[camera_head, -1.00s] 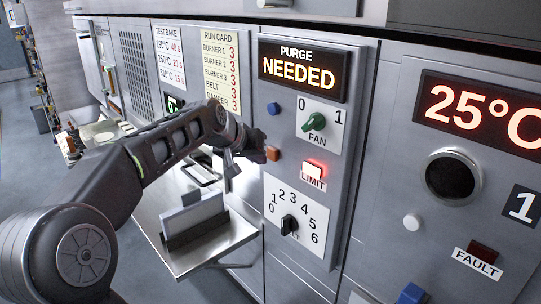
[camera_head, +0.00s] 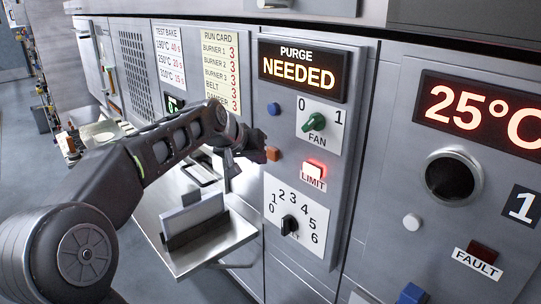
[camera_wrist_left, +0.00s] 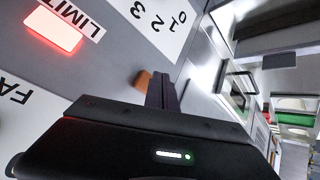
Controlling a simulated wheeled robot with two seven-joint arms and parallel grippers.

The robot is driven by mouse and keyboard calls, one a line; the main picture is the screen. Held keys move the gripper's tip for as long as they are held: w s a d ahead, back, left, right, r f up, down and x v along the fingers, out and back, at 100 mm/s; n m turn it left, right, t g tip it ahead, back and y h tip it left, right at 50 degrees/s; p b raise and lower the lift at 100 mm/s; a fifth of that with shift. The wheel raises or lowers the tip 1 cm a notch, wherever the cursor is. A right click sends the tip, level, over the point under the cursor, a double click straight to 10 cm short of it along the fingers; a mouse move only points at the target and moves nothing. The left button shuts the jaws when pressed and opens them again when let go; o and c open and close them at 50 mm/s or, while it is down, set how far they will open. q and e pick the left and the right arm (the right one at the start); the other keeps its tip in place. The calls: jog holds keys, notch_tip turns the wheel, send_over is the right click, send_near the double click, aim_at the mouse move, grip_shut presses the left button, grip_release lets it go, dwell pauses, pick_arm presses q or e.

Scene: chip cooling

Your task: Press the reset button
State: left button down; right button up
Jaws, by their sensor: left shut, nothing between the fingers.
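No label reading "reset" is legible in either view. A small unlabelled orange button (camera_head: 273,154) sits on the grey panel, left of the lit red LIMIT light (camera_head: 314,170). A blue button (camera_head: 274,109) is above it, left of the FAN switch (camera_head: 314,122). My left gripper (camera_head: 260,155) is shut and empty, its tips just left of the orange button. In the left wrist view the shut fingers (camera_wrist_left: 164,90) are right beside the orange button (camera_wrist_left: 143,79); I cannot tell whether they touch it. My right gripper is not in view.
The display (camera_head: 302,68) reads PURGE NEEDED; another (camera_head: 482,112) reads 25°C. A black dial (camera_head: 289,228) lies below the LIMIT light. A metal shelf (camera_head: 235,240) with an upright holder (camera_head: 195,222) juts out under my left arm. A dark FAULT light (camera_head: 482,252) is at lower right.

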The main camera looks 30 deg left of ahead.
pick_arm(q)
jog(key=shift+w+d, duration=0.1)
jog(key=shift+w, duration=0.25)
jog(key=shift+w+d+p, duration=0.2)
jog(key=shift+w+p, duration=0.2)
jog(key=shift+w, duration=0.05)
dwell(0.7)
dwell(0.3)
jog(key=shift+s+a+b, duration=0.3)
jog(key=shift+s+b, duration=0.35)
jog(key=shift+s, duration=0.2)
jog(key=s+b, duration=0.1)
jog(key=s, duration=0.1)
jog(key=s+a+b, duration=0.1)
jog(key=s+b, duration=0.1)
jog(key=shift+s+a, duration=0.2)
jog(key=shift+s, duration=0.2)
